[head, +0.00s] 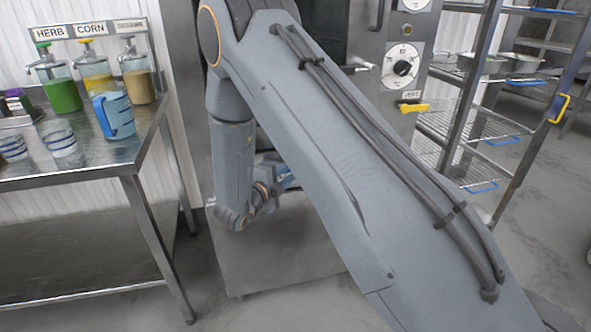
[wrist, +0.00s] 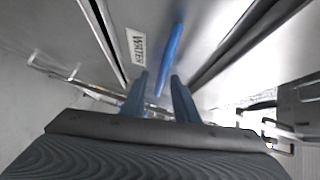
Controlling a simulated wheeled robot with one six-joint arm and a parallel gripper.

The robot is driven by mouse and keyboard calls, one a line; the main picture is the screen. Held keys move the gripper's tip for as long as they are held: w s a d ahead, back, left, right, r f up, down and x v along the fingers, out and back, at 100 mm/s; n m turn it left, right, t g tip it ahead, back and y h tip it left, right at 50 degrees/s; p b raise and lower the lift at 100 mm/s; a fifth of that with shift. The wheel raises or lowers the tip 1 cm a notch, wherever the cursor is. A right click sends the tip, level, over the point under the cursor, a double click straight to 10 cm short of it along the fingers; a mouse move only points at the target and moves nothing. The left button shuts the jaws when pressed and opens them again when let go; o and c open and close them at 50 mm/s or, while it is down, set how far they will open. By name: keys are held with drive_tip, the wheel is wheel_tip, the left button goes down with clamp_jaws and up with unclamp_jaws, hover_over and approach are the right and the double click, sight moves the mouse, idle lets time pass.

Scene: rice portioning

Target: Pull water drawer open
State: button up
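The water drawer shows in the wrist view as a steel front with a white WATER label (wrist: 137,46). A blue bar handle (wrist: 171,45) runs beside the label. My gripper (wrist: 159,76) is open, with its two blue-grey fingers apart and pointing at the drawer front. The handle's near end lies between the fingertips in the picture; I see a gap on each side and cannot tell any contact. In the head view my arm covers most of the steel cabinet, and the drawer front and handle cannot be made out clearly.
A steel table (head: 88,166) stands at left with sauce pump bottles (head: 97,80), a blue measuring jug (head: 115,115) and small cups. A control panel with a dial (head: 402,67) and yellow handle (head: 413,107) is behind my arm. A wire rack (head: 480,122) stands at right.

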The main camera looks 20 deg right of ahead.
drive_tip(key=shift+w+d+f, duration=0.1)
drive_tip(key=shift+w+d, duration=0.35)
drive_tip(key=shift+d, duration=0.15)
